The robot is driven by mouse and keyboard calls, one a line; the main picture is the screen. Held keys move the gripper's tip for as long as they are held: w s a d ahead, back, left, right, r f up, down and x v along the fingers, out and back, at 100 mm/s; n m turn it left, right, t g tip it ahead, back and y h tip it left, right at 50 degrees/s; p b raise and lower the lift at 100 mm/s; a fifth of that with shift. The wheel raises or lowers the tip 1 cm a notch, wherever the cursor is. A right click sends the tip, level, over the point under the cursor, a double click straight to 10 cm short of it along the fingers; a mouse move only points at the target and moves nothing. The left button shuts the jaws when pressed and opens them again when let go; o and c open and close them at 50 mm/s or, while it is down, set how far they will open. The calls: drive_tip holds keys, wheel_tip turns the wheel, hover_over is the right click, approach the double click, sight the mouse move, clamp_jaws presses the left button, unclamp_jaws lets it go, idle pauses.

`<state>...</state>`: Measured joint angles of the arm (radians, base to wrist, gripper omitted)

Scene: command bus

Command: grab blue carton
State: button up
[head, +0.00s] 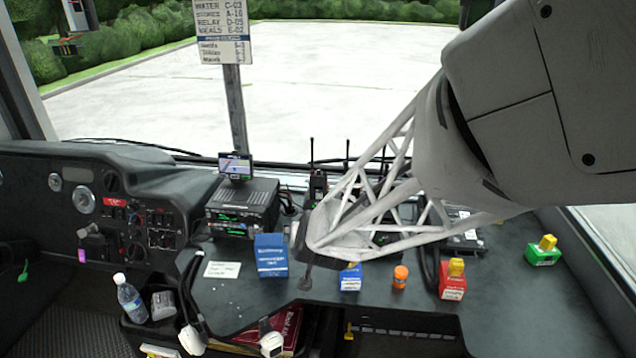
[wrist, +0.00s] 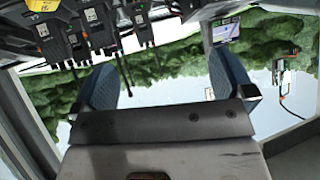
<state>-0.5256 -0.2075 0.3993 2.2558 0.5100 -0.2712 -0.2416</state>
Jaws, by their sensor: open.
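The blue carton (head: 271,256) stands upright on the dark dashboard shelf, left of centre in the head view, with pale print on its front. It does not show clearly in the wrist view. My gripper (wrist: 165,88) shows in the wrist view with its two blue fingers wide apart and nothing between them. In the head view my arm reaches in from the upper right, and I cannot make out the fingers there. A smaller blue block with a yellow top (head: 350,278) stands right of the carton.
A radio unit (head: 241,207) stands behind the carton, and a white card (head: 222,269) lies left of it. An orange-capped bottle (head: 400,277), a red block (head: 452,281) and a green block (head: 542,252) stand to the right. Handheld radios (wrist: 95,30) with antennas are near my gripper.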

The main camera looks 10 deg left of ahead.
sight(271, 241)
drive_tip(key=a+f+t, duration=0.1)
drive_tip(key=a+f, duration=0.1)
drive_tip(key=a, duration=0.1)
drive_tip(key=a+f+t, duration=0.1)
drive_tip(key=a+f, duration=0.4)
drive_tip(key=a, duration=0.2)
drive_tip(key=shift+w+f+t+h, duration=0.3)
drive_tip(key=shift+t, duration=0.1)
drive_tip(key=shift+a+f, duration=0.4)
drive_tip(key=shift+x, duration=1.2)
drive_tip(key=shift+w, duration=0.1)
drive_tip(key=shift+x, duration=2.55)
drive_tip(key=shift+w+d+r, duration=0.1)
drive_tip(key=shift+d, duration=0.1)
drive_tip(key=shift+c, duration=0.2)
drive_tip(key=c, duration=0.7)
